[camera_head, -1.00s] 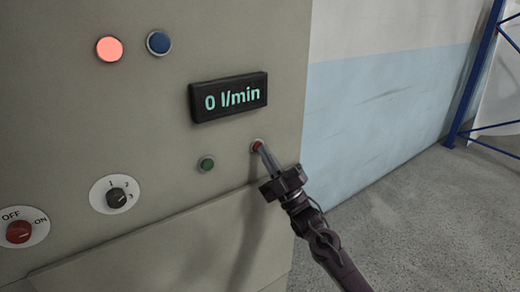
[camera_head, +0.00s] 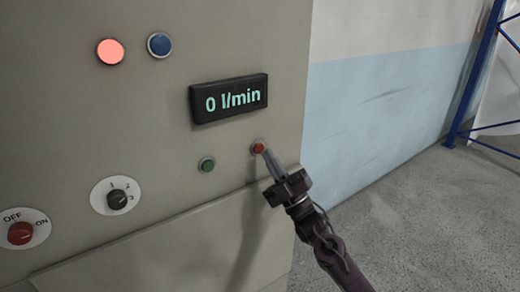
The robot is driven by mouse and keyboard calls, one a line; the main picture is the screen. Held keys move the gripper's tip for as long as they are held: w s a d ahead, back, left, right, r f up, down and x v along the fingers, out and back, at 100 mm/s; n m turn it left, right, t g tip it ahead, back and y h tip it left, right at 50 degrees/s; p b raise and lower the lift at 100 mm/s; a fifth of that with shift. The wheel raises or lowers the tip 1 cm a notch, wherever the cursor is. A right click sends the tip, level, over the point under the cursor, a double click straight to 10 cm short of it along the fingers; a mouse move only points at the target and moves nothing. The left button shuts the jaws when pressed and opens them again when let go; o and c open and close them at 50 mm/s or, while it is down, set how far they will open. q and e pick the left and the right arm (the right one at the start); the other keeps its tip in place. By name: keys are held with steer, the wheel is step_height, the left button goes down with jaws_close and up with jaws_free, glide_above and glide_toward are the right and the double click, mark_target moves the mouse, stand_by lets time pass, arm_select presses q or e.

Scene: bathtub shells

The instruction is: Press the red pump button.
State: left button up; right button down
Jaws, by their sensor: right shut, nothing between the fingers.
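The small red button (camera_head: 258,148) sits on the beige panel below the right end of the display. My right gripper (camera_head: 267,155) is shut and empty, its fingertips just in front of and slightly below right of the red button. The fingertips look a little apart from the button, which shows almost fully. The display (camera_head: 229,98) reads "0 l/min". My left gripper is not in view.
A green button (camera_head: 207,164) is left of the red one. A lit red lamp (camera_head: 110,51), a blue button (camera_head: 159,44), a numbered dial (camera_head: 118,198) and an OFF/ON red knob (camera_head: 20,232) are also on the panel (camera_head: 60,120). Open floor (camera_head: 440,220) lies to the right.

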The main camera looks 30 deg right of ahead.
steer(key=s+p, duration=0.1)
steer(key=s, duration=0.4)
steer(key=shift+d, duration=0.2)
stand_by(0.7)
